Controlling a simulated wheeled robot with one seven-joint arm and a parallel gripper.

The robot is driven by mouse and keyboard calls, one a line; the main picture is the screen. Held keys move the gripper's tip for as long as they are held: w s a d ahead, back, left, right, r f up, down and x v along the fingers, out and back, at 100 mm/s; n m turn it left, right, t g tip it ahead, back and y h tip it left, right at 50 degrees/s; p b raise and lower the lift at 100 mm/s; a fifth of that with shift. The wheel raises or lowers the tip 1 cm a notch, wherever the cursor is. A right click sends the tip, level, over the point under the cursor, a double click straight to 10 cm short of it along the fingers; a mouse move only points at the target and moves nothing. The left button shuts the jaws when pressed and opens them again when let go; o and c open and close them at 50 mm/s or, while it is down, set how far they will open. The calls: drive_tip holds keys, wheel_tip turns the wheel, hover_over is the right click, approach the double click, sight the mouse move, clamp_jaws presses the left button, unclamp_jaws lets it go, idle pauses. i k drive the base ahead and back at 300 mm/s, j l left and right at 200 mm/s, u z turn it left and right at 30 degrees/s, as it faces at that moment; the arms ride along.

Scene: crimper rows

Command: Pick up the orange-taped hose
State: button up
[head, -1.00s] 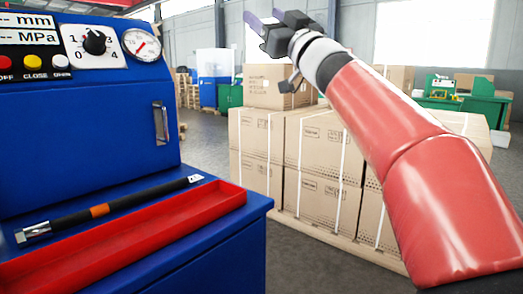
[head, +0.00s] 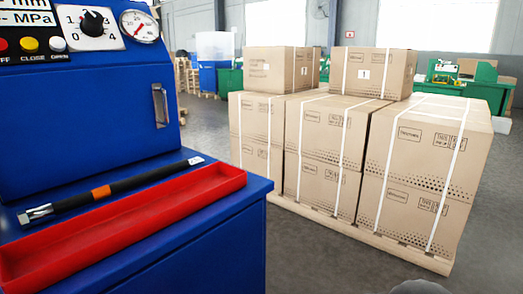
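The orange-taped hose (head: 128,183) is black with metal end fittings and an orange band left of its middle. It lies on the blue machine's ledge (head: 258,186), behind the red tray and apart from it, slanting from lower left to upper right. The red tray (head: 130,222) is long, shallow and looks empty. My gripper is not in the head view. Nothing covers the hose.
The blue machine's upright panel (head: 80,110) with knob, gauge, buttons and a metal handle (head: 160,105) rises behind the hose. Strapped cardboard boxes (head: 325,145) stand on a pallet to the right. Grey floor lies between machine and pallet.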

sight(28, 218)
drive_tip(key=u, duration=1.55)
